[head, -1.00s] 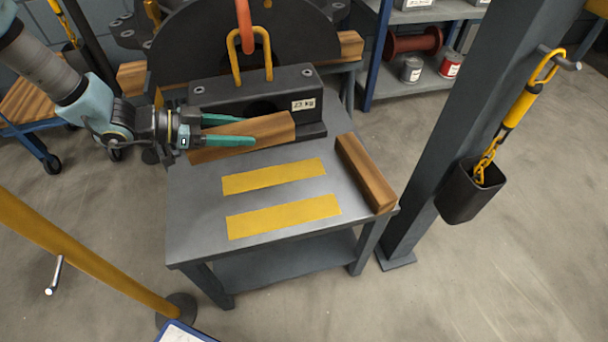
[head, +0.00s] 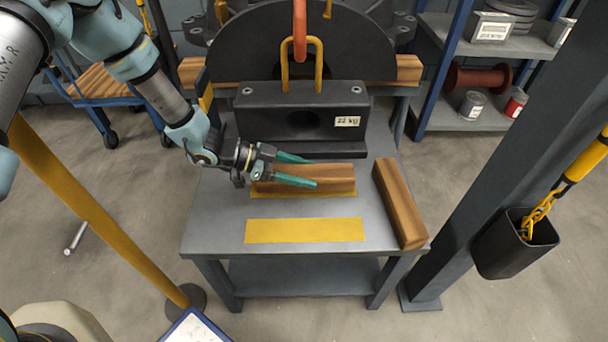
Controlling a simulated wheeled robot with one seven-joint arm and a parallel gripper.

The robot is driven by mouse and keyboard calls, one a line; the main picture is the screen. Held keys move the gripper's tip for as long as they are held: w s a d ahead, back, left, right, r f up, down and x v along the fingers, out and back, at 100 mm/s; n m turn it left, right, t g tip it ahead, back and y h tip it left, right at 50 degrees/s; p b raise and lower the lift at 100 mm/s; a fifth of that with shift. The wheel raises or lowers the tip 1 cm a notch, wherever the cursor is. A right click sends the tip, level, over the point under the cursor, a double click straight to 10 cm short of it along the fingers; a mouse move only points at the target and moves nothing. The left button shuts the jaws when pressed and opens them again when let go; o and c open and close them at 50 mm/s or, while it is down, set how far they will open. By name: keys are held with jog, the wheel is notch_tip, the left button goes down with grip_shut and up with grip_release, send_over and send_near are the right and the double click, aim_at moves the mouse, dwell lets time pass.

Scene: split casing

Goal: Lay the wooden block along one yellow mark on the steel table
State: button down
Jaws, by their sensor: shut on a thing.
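The wooden block (head: 330,178) is in my gripper (head: 300,170), whose green fingers are shut on its near and far sides. The block lies along the rear yellow mark (head: 262,195), covering most of it; a thin yellow strip shows at its near edge. I cannot tell whether the block touches the steel table (head: 215,225). The front yellow mark (head: 305,231) is bare. A second wooden block (head: 398,203) lies at the table's right edge, running from back to front.
A black casing part labelled 22 kg (head: 305,118) stands at the back of the table, close behind the block, with a yellow shackle (head: 283,62) on top. A grey column (head: 490,190) with a black chain bucket (head: 515,245) stands right. A yellow post (head: 95,210) stands left.

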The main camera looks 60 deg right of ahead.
jog(key=shift+f, duration=0.4)
jog(key=shift+f, duration=0.2)
jog(key=shift+c, duration=0.6)
grip_release()
jog(key=shift+r, duration=0.25)
jog(key=v, duration=1.2)
jog(key=shift+a, duration=0.1)
